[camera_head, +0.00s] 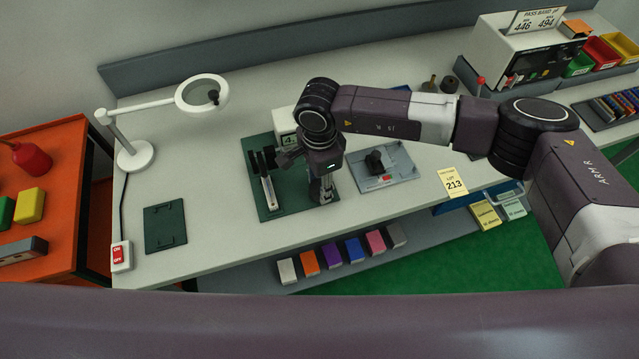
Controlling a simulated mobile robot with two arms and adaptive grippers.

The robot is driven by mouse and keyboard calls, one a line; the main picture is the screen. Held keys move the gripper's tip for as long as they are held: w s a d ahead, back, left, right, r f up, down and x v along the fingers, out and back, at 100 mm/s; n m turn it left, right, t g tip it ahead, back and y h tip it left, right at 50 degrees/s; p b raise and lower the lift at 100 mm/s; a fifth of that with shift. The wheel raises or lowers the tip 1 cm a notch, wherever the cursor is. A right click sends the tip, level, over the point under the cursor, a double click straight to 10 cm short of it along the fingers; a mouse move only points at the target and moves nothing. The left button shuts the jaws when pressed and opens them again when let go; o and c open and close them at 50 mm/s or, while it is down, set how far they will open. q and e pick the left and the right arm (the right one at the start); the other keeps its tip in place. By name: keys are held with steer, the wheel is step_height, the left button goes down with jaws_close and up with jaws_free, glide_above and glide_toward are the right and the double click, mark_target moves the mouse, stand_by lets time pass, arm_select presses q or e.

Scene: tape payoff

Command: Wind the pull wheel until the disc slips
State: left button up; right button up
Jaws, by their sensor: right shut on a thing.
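My right gripper (325,198) comes down from its wrist onto the right part of a dark green base plate (262,207). It is shut on a small part there, most likely the pull wheel's handle; the wrist and fingers hide most of it. A pale upright bar with black parts (268,190) stands on the left half of the plate. A white box with a small display (286,143) stands behind, partly covered by my wrist. I cannot make out the disc. My left gripper is not in view.
A grey plate with a black knob (376,162) lies close right of the fixture. A magnifier lamp (137,154), a flat green plate (165,226) and a red switch (121,256) are at left. A white tester (515,55) stands back right. Coloured blocks (332,256) line the lower shelf.

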steer(key=m+b, duration=0.4)
steer(key=b, duration=0.1)
steer(key=m+b, duration=0.4)
steer(key=b, duration=0.2)
steer(key=shift+f+m, duration=0.2)
steer(key=shift+m, duration=0.2)
steer(key=shift+r+m+b, duration=0.25)
steer(key=shift+m+b, duration=1.15)
steer(key=shift+m, duration=0.1)
steer(key=o, duration=1.2)
steer(key=shift+c, duration=0.2)
step_height(320, 180, up, 12)
